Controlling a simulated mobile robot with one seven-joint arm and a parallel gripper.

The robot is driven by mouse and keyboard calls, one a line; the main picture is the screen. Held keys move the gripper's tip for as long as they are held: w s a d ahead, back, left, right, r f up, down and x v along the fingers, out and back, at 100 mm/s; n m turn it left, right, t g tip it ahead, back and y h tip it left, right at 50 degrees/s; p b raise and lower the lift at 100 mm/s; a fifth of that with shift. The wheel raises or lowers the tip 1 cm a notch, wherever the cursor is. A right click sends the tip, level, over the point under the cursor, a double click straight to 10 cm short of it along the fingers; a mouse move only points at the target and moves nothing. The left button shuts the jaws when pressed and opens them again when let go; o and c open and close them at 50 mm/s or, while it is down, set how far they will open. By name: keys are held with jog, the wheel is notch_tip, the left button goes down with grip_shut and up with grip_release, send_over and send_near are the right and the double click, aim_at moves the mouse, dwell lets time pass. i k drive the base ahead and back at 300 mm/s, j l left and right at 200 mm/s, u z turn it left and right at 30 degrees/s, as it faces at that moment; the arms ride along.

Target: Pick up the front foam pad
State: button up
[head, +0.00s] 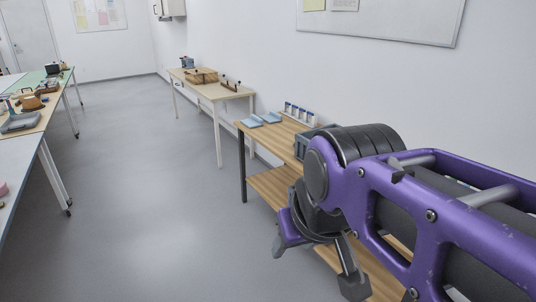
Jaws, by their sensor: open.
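Two light blue pads lie flat on the top of the wooden bench, near its far left end. One pad (250,122) is at the left edge, and the other pad (271,117) is just to its right. I cannot tell for sure which one is the front foam pad. My gripper (315,268) hangs low at the bench's left side, well below and to the right of the pads. Its fingers are apart and nothing shows between them. My purple arm hides the right part of the bench.
The wooden bench (285,137) has a lower shelf (272,184). A row of white and blue containers (300,113) and a grey bin (313,143) stand on top. A pale table (212,89) stands farther back. Worktables line the left side. The grey floor (150,190) between is clear.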

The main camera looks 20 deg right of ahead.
aim_at(252, 122)
jog(key=z, duration=1.45)
jog(key=i+j, duration=0.2)
jog(key=j, duration=0.2)
jog(key=i+j, duration=0.25)
jog(key=j, duration=0.15)
jog(key=i+j+z, duration=0.1)
jog(key=j, duration=0.3)
jog(key=i+j, duration=0.5)
jog(key=j, duration=0.35)
jog(key=i+j+z, duration=0.1)
jog(key=j, duration=0.3)
jog(key=i+j, duration=0.3)
jog(key=j, duration=0.15)
jog(key=i+j, duration=0.15)
jog(key=j, duration=0.25)
